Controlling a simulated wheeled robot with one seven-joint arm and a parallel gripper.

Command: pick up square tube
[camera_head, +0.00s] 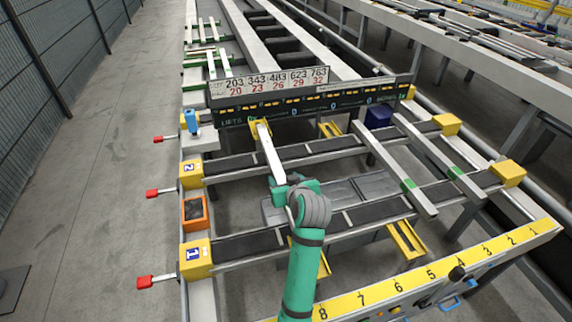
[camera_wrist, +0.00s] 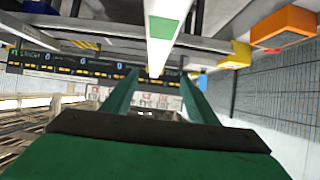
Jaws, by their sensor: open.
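A pale, straight bar, which looks like the square tube (camera_head: 268,150), reaches from a yellow bracket on the far rail toward my gripper (camera_head: 283,187). My arm hides its near part in the head view. In the wrist view the tube (camera_wrist: 158,58) comes down from the top edge, with a green band near the top. My green gripper (camera_wrist: 158,100) is open there, its two fingers to the left and right of the tube's line. I cannot tell whether the tube lies within the jaws' depth.
Two more bars with green bands, one (camera_head: 376,148) left of the other (camera_head: 425,146), lie across the dark rails at right. A display board (camera_head: 310,97) stands behind. An orange box (camera_head: 195,213) sits at left between yellow blocks marked 1 and 2.

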